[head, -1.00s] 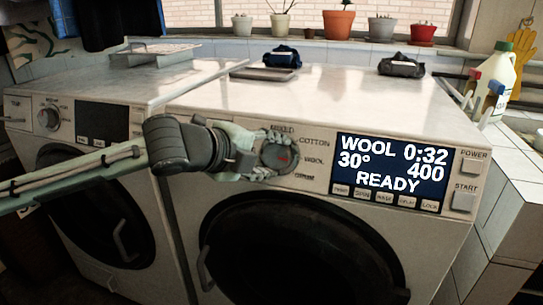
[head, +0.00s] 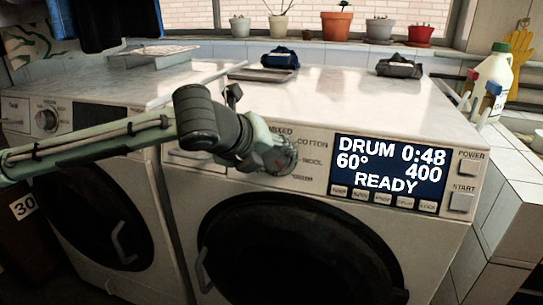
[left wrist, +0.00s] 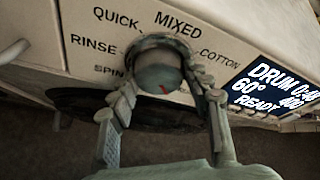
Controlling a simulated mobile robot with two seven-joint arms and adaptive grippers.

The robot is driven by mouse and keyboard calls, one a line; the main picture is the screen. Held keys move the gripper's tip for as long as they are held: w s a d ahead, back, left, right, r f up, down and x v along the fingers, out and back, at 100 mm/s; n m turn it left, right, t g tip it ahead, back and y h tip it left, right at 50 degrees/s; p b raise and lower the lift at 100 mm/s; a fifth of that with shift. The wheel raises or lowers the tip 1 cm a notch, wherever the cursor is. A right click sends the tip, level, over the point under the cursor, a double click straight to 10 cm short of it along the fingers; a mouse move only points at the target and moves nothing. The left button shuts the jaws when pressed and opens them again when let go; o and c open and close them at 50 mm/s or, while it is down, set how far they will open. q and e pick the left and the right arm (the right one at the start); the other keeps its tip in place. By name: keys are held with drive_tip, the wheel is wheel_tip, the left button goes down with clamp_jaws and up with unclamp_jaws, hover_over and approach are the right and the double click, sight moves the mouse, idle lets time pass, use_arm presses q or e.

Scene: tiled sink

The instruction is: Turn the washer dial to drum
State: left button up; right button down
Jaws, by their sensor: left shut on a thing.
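The washer dial (left wrist: 156,75) is a round grey knob with a red mark, on the right-hand washer's white front panel (head: 320,140). My left gripper (head: 284,157) is at the dial and hides most of it in the head view. In the left wrist view its fingers (left wrist: 162,92) are shut on the dial from both sides. Labels QUICK, MIXED, COTTON, RINSE and SPIN surround the dial there. The display (head: 389,174) reads DRUM 0:48, 60°, 400, READY. My right gripper is not in view.
POWER (head: 467,168) and START (head: 462,201) buttons sit right of the display, with several small buttons below it. A second washer (head: 80,135) stands at the left. Folded dark cloths (head: 400,68) and a grey tray (head: 263,74) lie on top. The front panel right of the arm is clear.

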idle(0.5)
use_arm(q)
drive_tip(key=o, duration=1.2)
drive_tip(key=v, duration=1.2)
drive_tip(key=shift+r, duration=0.1)
drive_tip(key=x, duration=1.2)
